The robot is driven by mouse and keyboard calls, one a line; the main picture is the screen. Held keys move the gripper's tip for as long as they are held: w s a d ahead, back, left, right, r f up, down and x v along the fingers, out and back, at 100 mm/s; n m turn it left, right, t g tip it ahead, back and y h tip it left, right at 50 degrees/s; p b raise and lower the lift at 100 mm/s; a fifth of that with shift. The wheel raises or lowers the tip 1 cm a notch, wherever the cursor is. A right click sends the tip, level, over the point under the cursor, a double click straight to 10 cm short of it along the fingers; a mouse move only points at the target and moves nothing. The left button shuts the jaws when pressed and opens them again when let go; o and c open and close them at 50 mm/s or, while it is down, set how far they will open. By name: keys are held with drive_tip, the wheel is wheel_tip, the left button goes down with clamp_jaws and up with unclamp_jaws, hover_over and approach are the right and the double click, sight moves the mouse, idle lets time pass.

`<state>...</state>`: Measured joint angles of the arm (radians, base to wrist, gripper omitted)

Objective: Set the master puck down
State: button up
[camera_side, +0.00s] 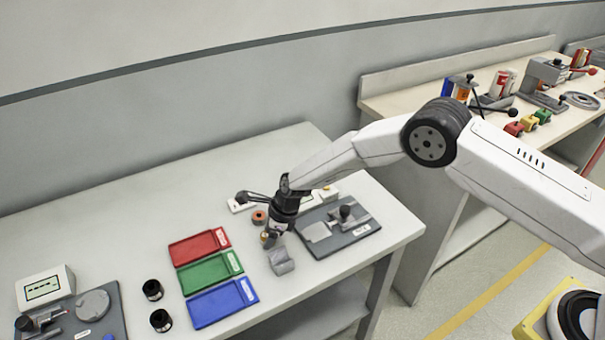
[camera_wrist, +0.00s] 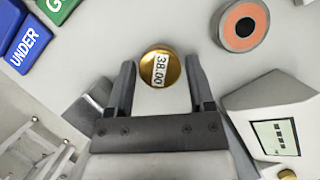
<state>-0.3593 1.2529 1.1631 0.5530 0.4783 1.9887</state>
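The master puck (camera_wrist: 158,72) is a gold disc with a white label reading 38.00. In the wrist view it shows between the fingertips of my gripper (camera_wrist: 160,70), with a narrow strip of light surface visible on each side. The two dark fingers are apart and seem not to touch it. In the side view my gripper (camera_side: 271,236) points down low over the bench, and a small gold-brown part of the puck (camera_side: 265,239) shows at its tip. The exact height of the puck above the bench is hard to tell.
A grey block (camera_side: 281,262) is close in front, and a gauge plate (camera_side: 352,232) lies to the right. Red (camera_side: 199,246), green (camera_side: 208,272) and blue (camera_side: 221,303) trays lie to the left.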

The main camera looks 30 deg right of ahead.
drive_tip(key=shift+o, duration=0.6)
drive_tip(key=shift+r, duration=0.2)
drive_tip(key=v, duration=1.2)
drive_tip(key=shift+d, duration=0.1)
idle(0.3)
